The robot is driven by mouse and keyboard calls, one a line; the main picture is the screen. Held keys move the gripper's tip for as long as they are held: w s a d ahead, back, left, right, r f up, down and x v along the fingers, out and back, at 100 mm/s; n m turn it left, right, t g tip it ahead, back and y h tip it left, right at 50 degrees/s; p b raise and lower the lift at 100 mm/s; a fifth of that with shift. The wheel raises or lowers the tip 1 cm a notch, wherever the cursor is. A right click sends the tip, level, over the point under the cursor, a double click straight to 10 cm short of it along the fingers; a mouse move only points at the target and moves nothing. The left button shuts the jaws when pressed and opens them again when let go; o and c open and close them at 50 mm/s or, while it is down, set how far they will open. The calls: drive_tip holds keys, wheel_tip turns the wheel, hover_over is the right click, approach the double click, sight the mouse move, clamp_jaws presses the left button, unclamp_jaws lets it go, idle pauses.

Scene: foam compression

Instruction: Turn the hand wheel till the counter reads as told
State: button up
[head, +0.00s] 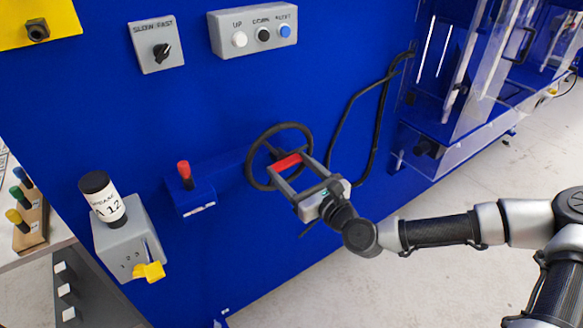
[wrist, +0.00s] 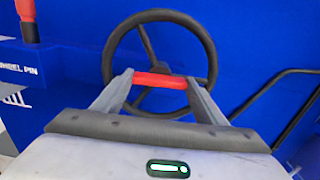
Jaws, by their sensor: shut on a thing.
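The black hand wheel (head: 283,126) stands on the blue panel, its rim and spokes also in the wrist view (wrist: 160,15). My gripper (head: 289,162) is in front of the wheel's middle. Its two fingers are shut on the ends of a red bar (wrist: 160,80), which spans the gap between them. The bar lies across the lower part of the hub area. I cannot tell from these views whether it is joined to the wheel. No counter reading can be made out.
Left of the wheel is a blue box with a red-topped pin (head: 184,172), labelled as the wheel pin. A grey box (head: 130,240) with a black-capped bottle and a yellow lever stands further left. A black bent rail (head: 378,125) and clear guard (head: 465,90) are at right.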

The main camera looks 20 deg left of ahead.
drive_tip(key=shift+f, duration=0.1)
drive_tip(key=o, duration=1.5)
drive_tip(key=shift+d, duration=0.1)
drive_tip(key=p+v, duration=0.6)
drive_tip(key=v, duration=1.1)
drive_tip(key=shift+s, duration=0.25)
